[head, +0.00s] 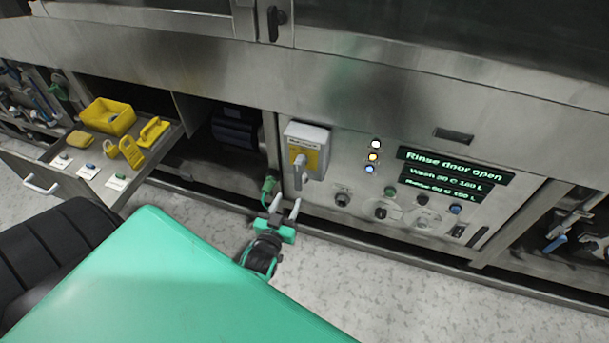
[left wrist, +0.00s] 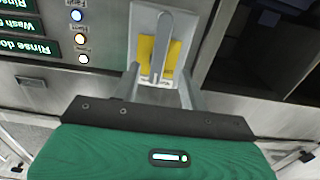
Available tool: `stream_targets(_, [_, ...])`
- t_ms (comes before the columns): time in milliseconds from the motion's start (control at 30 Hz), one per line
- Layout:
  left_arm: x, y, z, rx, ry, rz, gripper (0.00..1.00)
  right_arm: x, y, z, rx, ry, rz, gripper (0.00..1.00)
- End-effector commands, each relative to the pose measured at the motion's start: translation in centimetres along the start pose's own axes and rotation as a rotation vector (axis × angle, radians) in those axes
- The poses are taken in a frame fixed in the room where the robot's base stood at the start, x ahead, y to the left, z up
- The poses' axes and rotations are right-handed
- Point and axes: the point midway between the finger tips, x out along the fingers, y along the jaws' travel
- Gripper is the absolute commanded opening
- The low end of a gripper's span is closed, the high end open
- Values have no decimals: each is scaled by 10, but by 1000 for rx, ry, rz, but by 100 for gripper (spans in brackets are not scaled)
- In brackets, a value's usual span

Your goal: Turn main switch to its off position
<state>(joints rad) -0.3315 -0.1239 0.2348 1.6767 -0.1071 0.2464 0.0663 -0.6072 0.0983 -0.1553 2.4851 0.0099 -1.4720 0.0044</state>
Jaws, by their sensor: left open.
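The main switch (head: 307,150) is a light grey box with a yellow plate and a grey lever handle (head: 299,172), mounted on the steel front panel. In the head view the handle hangs down from the yellow plate. My left gripper (head: 283,208) is open, just below and to the left of the switch. In the left wrist view the switch handle (left wrist: 161,48) lies between the two fingers of the left gripper (left wrist: 160,78), beyond their tips. I cannot tell whether the fingers touch it. My right gripper is not in view.
Right of the switch are indicator lights (head: 374,156), green-lettered displays (head: 455,166) and several knobs (head: 381,210). An open drawer (head: 107,176) at left holds a yellow bin (head: 108,116) and yellow padlock-like items. A green connector (head: 268,187) sits close to my left gripper. The floor in front is clear.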

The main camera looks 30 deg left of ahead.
Motion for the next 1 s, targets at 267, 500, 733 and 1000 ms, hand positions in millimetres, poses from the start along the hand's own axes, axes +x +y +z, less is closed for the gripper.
stream_targets(267, [56,0,0,1,3,0,44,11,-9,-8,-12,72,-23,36])
stream_targets(500, [97,0,0,1,2,0,44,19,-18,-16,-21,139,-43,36])
stream_targets(733, [116,0,1,1,-1,0,44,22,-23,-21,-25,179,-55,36])
stream_targets(1000, [119,0,0,1,-1,0,44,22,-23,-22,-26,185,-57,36])
